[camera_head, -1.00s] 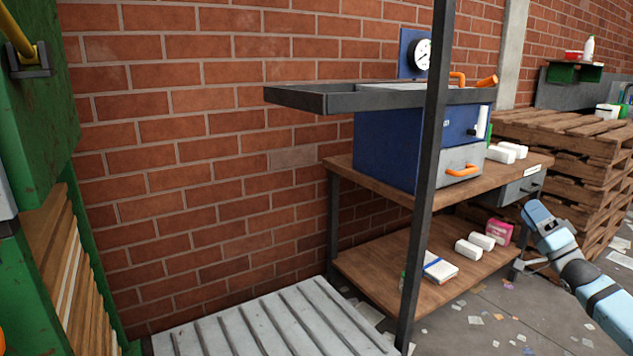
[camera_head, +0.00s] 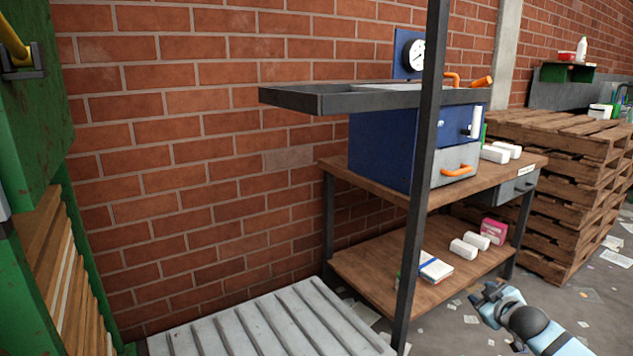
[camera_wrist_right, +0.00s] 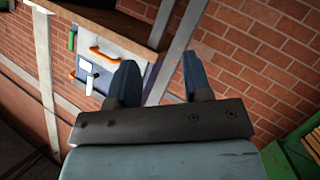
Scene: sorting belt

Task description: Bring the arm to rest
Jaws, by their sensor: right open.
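My right gripper (camera_head: 484,299) is at the lower right of the head view, in front of the wooden workbench and low over the littered floor. In the right wrist view its two blue fingers (camera_wrist_right: 158,82) stand apart with nothing between them. Past the fingers, that view shows the brick wall and, tilted, the blue box (camera_wrist_right: 140,55) with its orange handle. My left gripper does not show in either view.
The workbench (camera_head: 336,168) carries the blue box (camera_head: 378,150); white rolls and a pink box (camera_head: 493,230) lie on its lower shelf. A dark post (camera_head: 424,180) stands in front. Stacked pallets (camera_head: 560,185) are at right, a ribbed grey surface (camera_head: 270,325) at the bottom.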

